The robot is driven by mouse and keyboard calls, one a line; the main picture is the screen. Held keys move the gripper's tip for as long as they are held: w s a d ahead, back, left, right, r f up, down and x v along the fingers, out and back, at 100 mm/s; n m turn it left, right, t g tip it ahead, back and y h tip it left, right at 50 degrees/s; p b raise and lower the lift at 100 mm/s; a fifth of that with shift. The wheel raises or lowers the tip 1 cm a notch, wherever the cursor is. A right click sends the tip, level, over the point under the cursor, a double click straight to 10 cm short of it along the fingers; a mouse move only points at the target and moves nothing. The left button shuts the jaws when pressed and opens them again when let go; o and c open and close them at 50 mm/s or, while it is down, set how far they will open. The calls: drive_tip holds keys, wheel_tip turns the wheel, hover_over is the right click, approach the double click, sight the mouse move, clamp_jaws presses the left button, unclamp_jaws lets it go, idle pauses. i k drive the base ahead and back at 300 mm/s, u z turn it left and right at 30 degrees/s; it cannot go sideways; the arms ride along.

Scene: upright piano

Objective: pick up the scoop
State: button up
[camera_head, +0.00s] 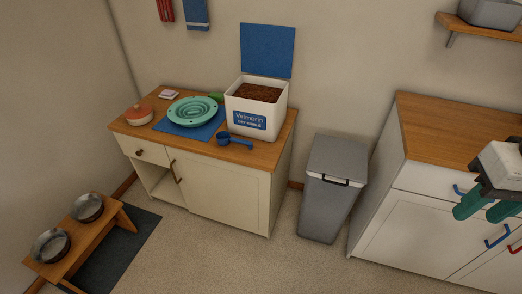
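The blue scoop (224,139) lies on the wooden top of the cream cabinet (222,188), near its front edge. Its short handle points right. It sits just in front of the white kibble bin, and nothing holds it. My gripper (482,213) is at the far right of the view, partly cut off by the frame edge. Its two teal fingers are spread apart with nothing visible between them. It is in front of the right-hand cabinet, far from the scoop.
The open kibble bin (250,118), a teal bowl (190,111) on a blue mat (186,129) and an orange-lidded pot (138,115) share the top. A grey trash bin (333,190) stands between the cabinets. A bowl stand (110,211) is at lower left. The middle floor is clear.

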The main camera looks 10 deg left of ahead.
sight(223, 138)
drive_tip(key=u, duration=0.55)
drive_tip(key=i, duration=0.55)
drive_tip(key=u, duration=0.8)
drive_tip(key=i, duration=0.65)
drive_tip(key=u, duration=0.05)
